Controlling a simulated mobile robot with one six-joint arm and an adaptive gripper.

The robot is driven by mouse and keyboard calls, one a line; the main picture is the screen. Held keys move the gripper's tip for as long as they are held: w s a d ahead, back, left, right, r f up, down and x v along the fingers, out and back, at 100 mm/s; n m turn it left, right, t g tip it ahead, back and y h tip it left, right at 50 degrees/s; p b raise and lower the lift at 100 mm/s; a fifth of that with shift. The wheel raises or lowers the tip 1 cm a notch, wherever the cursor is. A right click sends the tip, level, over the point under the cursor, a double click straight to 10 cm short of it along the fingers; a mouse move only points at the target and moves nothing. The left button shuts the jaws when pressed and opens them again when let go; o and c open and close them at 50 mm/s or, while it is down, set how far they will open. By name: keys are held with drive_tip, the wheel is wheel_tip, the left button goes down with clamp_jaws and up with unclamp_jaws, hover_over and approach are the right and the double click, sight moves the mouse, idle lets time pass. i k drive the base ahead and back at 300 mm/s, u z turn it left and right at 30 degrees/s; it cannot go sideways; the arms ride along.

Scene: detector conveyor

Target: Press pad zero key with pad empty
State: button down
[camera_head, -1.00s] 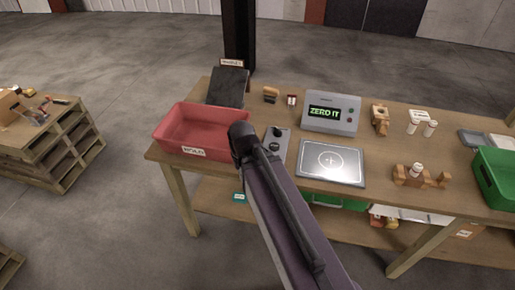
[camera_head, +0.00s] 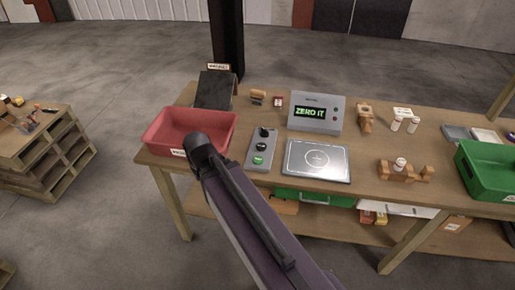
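The flat silver pad (camera_head: 318,172) lies on the wooden bench, marked with a circle and cross, and nothing rests on it. A grey key box (camera_head: 252,149) stands just left of it, with a dark round key (camera_head: 264,132) at the back and a green key (camera_head: 258,160) in front. A grey display unit (camera_head: 327,127) behind the pad reads "ZERO IT" in green. My arm reaches up from the bottom, and its dark rounded joint is left of the key box, over the red tray's front right corner in the picture. My gripper's fingers do not show.
A red tray (camera_head: 222,123) stands at the bench's left end, a green bin (camera_head: 486,184) at the right. Wooden holders (camera_head: 397,175) and small white bottles (camera_head: 412,125) stand right of the pad. A dark sloped stand (camera_head: 215,90) is behind the tray. A pallet stack (camera_head: 50,150) is at far left.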

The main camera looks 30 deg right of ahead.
sight(262, 146)
drive_tip(key=u, duration=0.15)
drive_tip(key=k, duration=1.3)
drive_tip(key=z, duration=1.35)
drive_tip(key=i, duration=1.05)
drive_tip(key=z, duration=0.1)
